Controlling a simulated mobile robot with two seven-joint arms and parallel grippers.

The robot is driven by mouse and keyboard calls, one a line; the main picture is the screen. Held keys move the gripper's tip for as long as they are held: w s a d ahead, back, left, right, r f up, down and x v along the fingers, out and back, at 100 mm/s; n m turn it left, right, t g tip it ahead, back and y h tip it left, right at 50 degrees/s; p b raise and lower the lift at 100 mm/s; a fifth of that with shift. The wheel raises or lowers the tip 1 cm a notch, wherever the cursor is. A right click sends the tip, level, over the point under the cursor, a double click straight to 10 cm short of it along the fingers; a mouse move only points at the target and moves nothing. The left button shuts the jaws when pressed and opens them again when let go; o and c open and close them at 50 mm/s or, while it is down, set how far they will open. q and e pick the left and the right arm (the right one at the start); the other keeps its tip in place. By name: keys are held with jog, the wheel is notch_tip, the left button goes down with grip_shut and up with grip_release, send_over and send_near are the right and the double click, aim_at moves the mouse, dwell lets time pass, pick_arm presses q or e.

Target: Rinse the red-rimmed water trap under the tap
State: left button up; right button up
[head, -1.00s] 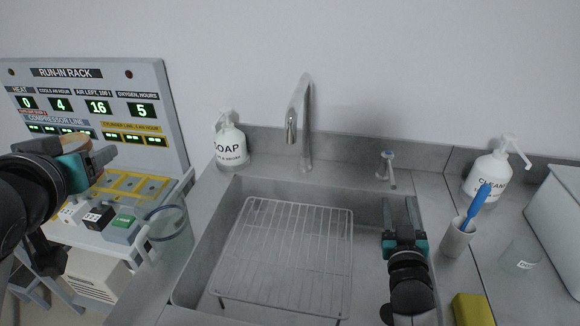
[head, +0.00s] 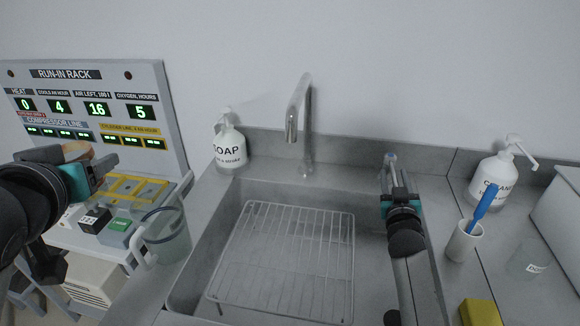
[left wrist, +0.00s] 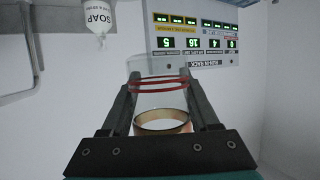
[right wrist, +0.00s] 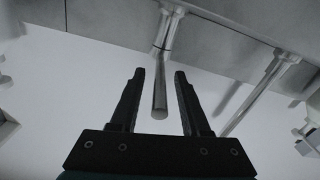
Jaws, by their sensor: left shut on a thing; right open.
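My left gripper (head: 92,165) is shut on the red-rimmed water trap, at the left in front of the run-in rack. In the left wrist view the trap (left wrist: 160,127) is a clear cup with a red rim (left wrist: 160,83) and an amber band, between the fingers. In the head view it is mostly hidden. The tap (head: 304,120) arches over the back of the sink (head: 345,185); no water shows. My right gripper (head: 398,190) is open at the tap lever (head: 390,165). In the right wrist view the lever (right wrist: 160,95) lies between the open fingers, without clear contact.
A wire rack (head: 285,260) lies in the sink. A soap bottle (head: 227,150) stands behind left, a cleaner bottle (head: 490,180) right. A cup (head: 463,243) with a blue brush (head: 482,207), a clear beaker (head: 527,260) and a yellow sponge (head: 480,313) stand at right. A clear jar (head: 168,235) stands left.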

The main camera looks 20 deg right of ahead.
jog(key=shift+w+d, duration=0.15)
jog(key=shift+w, duration=0.15)
jog(key=shift+c, duration=0.3)
grip_shut()
dwell(1.0)
